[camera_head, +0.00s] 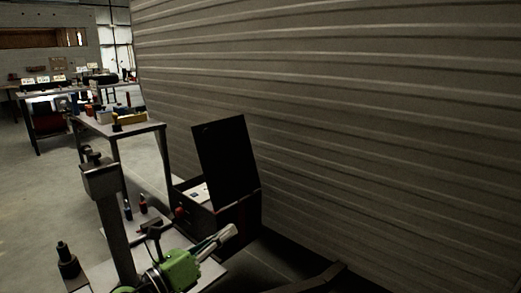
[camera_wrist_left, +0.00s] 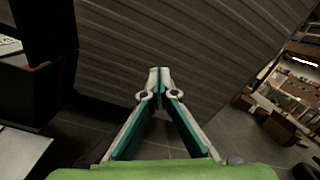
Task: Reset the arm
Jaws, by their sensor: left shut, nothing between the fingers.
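My left gripper (camera_head: 230,232) has a green body and light fingers, and it points up and to the right in the head view, in front of an open black box. In the left wrist view my left gripper (camera_wrist_left: 158,72) has its two teal-and-white fingers meeting at the tips. It is shut with nothing between the fingers. The fingertips stand before the ribbed wall, apart from it as far as I can tell. My right gripper is not in view.
The black box (camera_head: 228,160) has its lid raised beside the ribbed metal wall (camera_head: 370,110). A workbench (camera_head: 150,128) with several items stands behind it. Small dark bottles (camera_head: 143,204) stand on a light surface near my arm. Open floor (camera_head: 40,190) lies at left.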

